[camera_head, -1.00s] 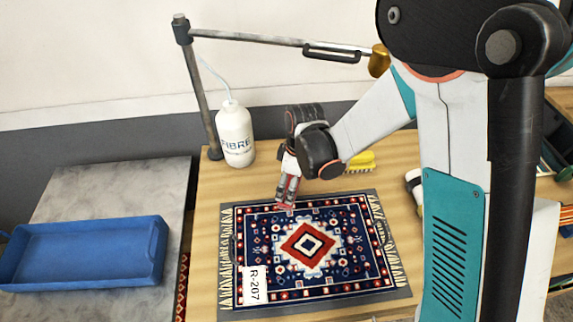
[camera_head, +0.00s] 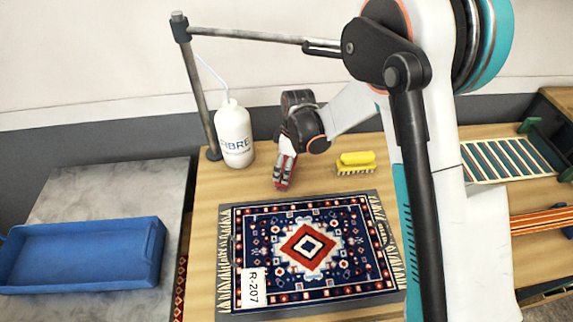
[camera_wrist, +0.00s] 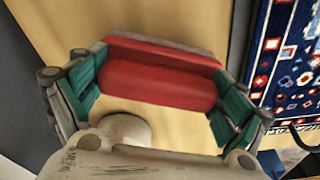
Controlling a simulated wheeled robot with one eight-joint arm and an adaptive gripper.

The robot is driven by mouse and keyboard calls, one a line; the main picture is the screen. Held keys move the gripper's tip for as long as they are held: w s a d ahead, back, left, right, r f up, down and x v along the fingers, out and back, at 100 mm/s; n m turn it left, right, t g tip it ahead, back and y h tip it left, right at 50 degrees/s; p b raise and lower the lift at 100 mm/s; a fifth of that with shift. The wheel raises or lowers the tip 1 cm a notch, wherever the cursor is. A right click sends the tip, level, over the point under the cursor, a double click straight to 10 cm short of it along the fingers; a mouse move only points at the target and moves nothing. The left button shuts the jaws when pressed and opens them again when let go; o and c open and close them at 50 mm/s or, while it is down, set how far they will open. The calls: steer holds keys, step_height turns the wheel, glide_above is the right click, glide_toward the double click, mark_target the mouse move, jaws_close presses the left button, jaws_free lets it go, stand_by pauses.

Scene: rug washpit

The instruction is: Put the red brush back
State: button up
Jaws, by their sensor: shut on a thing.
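My gripper (camera_head: 284,178) is shut on the red brush (camera_wrist: 160,76). In the wrist view the brush's red body lies crosswise between the two green-padded fingers. In the head view only a little red shows at the fingertips, just beyond the rug's back edge, over the wooden table (camera_head: 225,185). I cannot tell whether the brush touches the table. A yellow brush (camera_head: 356,161) lies bristles down to the right of my gripper, apart from it.
A patterned rug (camera_head: 310,250) tagged R-207 lies on a grey mat in front. A white bottle (camera_head: 235,135) stands behind to the left, near a metal post (camera_head: 198,90). A blue tray (camera_head: 80,255) sits on the grey surface at left. Striped textiles (camera_head: 510,158) lie at right.

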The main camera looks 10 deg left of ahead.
steer(key=o, duration=1.1)
steer(key=shift+f, duration=0.1)
steer(key=shift+s+d+r+p, duration=0.15)
steer(key=shift+r+p, duration=0.1)
steer(key=shift+r, duration=1.05)
steer(key=shift+w+d+r+p, duration=0.15)
steer(key=shift+r+p, duration=0.15)
steer(key=shift+r, duration=1)
steer(key=shift+s+d+r+p, duration=0.15)
steer(key=shift+r+p, duration=0.1)
steer(key=shift+r, duration=1.05)
